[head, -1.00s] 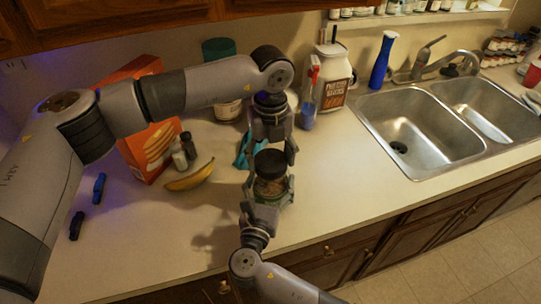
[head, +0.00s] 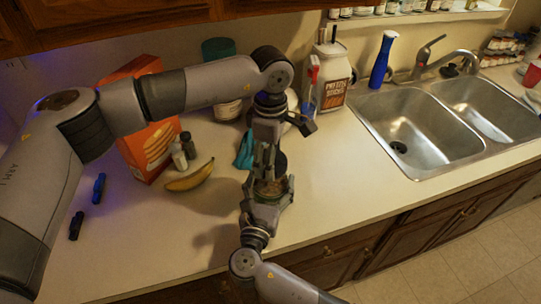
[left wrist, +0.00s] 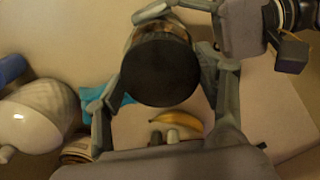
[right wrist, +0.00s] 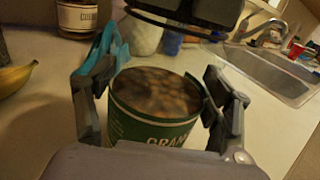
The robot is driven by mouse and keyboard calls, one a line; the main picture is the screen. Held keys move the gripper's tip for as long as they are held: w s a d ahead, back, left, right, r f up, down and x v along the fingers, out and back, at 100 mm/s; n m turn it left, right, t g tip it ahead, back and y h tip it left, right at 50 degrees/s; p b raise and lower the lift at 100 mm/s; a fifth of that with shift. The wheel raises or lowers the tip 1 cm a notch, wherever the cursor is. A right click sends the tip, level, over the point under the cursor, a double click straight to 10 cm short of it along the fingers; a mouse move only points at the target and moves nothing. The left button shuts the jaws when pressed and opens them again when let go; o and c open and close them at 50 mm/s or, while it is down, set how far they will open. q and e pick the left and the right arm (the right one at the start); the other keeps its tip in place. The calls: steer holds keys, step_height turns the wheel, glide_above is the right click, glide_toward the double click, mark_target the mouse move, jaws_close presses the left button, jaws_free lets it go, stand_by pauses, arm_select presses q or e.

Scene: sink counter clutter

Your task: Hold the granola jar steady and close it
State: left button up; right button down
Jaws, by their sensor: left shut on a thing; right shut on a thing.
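The granola jar (head: 268,188), with a green label, stands upright between the fingers of my right gripper (head: 270,182). In the right wrist view the jar (right wrist: 150,128) has an open top with granola showing inside. My right gripper is shut around its sides. My left gripper (head: 271,158) is shut on the black round lid (head: 281,161), mostly hidden behind a finger in the head view. The lid (left wrist: 160,70) shows face-on in the left wrist view. In the right wrist view the lid's dark edge (right wrist: 172,27) is above and behind the jar mouth, apart from it.
A blue cloth (head: 245,151) lies behind the jar. A banana (head: 190,178), small shakers (head: 184,150) and an orange box (head: 150,145) stand to the left. A white jug (head: 332,75) and spray bottle (head: 312,92) are behind. The counter right of the jar is clear up to the sink (head: 425,130).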

arm_select(q)
steer(key=shift+m, duration=0.6)
steer(key=o, duration=1.4)
steer(key=shift+r, duration=0.1)
step_height(320, 180, up, 12)
steer(key=shift+f, duration=0.1)
arm_select(e)
steer(key=shift+c, duration=0.2)
jaws_free()
